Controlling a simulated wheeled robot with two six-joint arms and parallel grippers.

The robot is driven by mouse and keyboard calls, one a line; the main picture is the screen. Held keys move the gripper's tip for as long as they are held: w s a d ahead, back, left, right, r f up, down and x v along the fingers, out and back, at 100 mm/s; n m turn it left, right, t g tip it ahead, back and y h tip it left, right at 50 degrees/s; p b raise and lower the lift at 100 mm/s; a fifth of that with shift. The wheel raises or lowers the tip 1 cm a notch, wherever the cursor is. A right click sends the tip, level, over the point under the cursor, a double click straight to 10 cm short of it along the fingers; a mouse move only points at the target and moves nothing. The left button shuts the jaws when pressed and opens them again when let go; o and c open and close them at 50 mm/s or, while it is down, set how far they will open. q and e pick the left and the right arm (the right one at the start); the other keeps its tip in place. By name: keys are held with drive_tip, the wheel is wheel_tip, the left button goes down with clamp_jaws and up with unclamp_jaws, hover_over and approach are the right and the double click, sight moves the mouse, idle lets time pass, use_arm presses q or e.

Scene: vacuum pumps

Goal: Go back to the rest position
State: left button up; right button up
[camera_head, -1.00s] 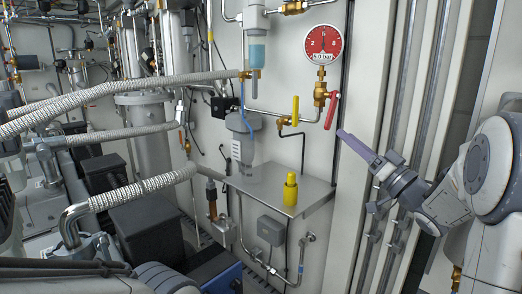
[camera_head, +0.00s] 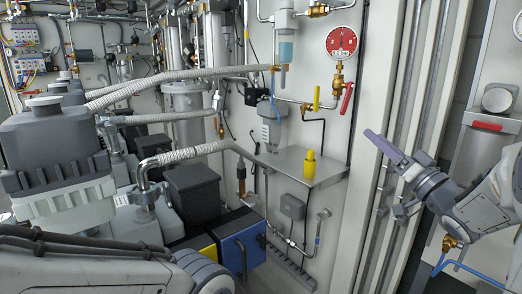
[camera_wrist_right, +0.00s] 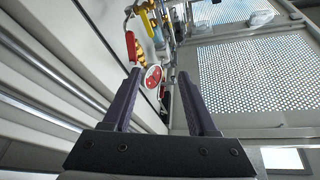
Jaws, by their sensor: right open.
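My right gripper (camera_head: 371,137) is in the right part of the head view, pointing up and left towards the wall panel. In the right wrist view its two purple fingers (camera_wrist_right: 159,75) stand apart with nothing held between them. The red pressure gauge (camera_wrist_right: 153,77) shows behind the gap, beyond the fingertips. In the head view the gripper is below and right of the gauge (camera_head: 341,42) and the red-handled valve (camera_head: 346,99), with no visible contact. A part of my left arm (camera_head: 75,272) crosses the lower left; its gripper is out of frame.
A grey shelf (camera_head: 292,163) with a yellow cap (camera_head: 309,165) juts from the wall. A large grey pump (camera_head: 57,160) and ribbed hoses fill the left. Vertical rails (camera_head: 395,110) run behind my right gripper. A blue box (camera_head: 240,248) stands low in the middle.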

drive_tip(key=w+a+f+m+g+h, duration=0.1)
drive_tip(key=w+a+f+g+h, duration=0.2)
drive_tip(key=a+f+h, duration=0.45)
drive_tip(key=s+a+f+n+g, duration=0.1)
drive_tip(key=s+a+f+g, duration=0.5)
drive_tip(key=a, duration=0.4)
drive_tip(key=s+a+f+n+g, duration=0.2)
drive_tip(key=s+f+g, duration=0.1)
drive_tip(key=s, duration=0.6)
drive_tip(key=s+a+f+n+g, duration=0.1)
drive_tip(key=s+f+g, duration=0.3)
drive_tip(key=s, duration=0.6)
drive_tip(key=s+a+f+n+g+p, duration=0.1)
drive_tip(key=s+a+f+n+g, duration=0.1)
drive_tip(key=s, duration=0.7)
wheel_tip(320, 180, down, 3)
drive_tip(key=shift+s+a+r+n+g, duration=0.2)
drive_tip(key=shift+s+a+n+g, duration=0.15)
drive_tip(key=shift+n+g, duration=0.35)
drive_tip(key=s, duration=0.1)
drive_tip(key=s+h, duration=0.1)
drive_tip(key=shift+s+d+f+n+g, duration=0.1)
drive_tip(key=shift+s+d+n+g, duration=0.1)
drive_tip(key=shift+s+n+g, duration=0.15)
drive_tip(key=c, duration=0.5)
drive_tip(key=shift+d, duration=0.1)
drive_tip(key=shift+c, duration=0.2)
